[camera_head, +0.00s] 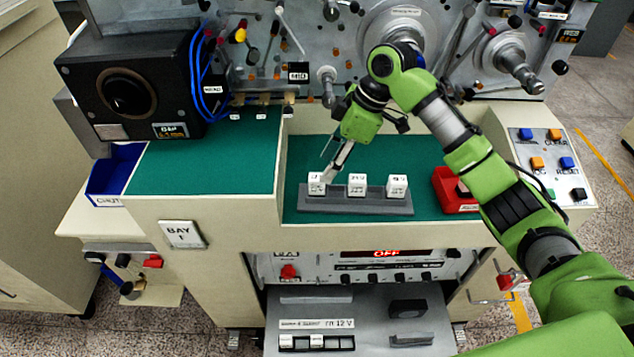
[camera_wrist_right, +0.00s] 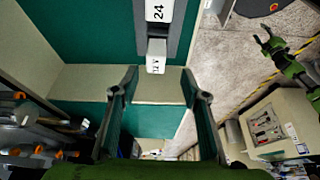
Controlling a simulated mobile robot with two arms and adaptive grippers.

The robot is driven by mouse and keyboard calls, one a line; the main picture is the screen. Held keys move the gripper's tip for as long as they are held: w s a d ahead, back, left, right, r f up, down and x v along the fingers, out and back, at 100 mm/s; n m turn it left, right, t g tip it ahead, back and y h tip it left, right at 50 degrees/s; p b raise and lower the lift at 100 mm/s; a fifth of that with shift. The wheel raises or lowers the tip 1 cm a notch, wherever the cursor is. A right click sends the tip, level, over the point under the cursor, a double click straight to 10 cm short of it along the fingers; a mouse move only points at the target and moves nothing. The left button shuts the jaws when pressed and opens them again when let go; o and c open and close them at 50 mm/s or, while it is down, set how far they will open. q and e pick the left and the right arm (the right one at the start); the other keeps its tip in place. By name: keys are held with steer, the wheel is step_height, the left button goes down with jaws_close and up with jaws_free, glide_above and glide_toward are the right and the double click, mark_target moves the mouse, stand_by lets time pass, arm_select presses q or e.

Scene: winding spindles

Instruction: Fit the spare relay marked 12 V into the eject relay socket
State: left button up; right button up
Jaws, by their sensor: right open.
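Three white relays stand in a row in a grey holder (camera_head: 357,206) on the green shelf. The left one, a white relay (camera_head: 316,187), is the one by my right gripper (camera_head: 332,168). In the right wrist view a relay marked 12 V (camera_wrist_right: 156,65) lies ahead of my open right gripper (camera_wrist_right: 158,90), between the finger lines, with nothing held. A relay marked 24 (camera_wrist_right: 158,12) stands beyond it. Below, an open drawer (camera_head: 365,338) has a socket row (camera_head: 317,342) with white pieces under a label ending in 12 V. A green arm with a small gripper (camera_wrist_right: 264,36) shows at the right wrist view's edge.
A red tray (camera_head: 455,206) stands right of the holder. A blue bin (camera_head: 112,178) and black box with blue cables (camera_head: 135,90) are at left. A panel display (camera_head: 386,253) reads OFF above the drawer. Levers and rollers fill the back.

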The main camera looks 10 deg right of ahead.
mark_target(318, 177)
steer(key=shift+w+a+f, duration=0.1)
steer(key=shift+a+f, duration=0.15)
steer(key=shift+f, duration=0.3)
steer(key=p+x, duration=0.2)
steer(key=x, duration=0.1)
steer(key=shift+w, duration=0.3)
steer(key=shift+p+x, duration=0.3)
steer(key=shift+x, duration=0.9)
steer(key=shift+f, duration=0.2)
arm_select(q)
steer(key=w+r, duration=0.1)
steer(key=r, duration=0.1)
steer(key=shift+w+r, duration=0.35)
steer(key=shift+r, duration=0.05)
arm_select(e)
jaws_close()
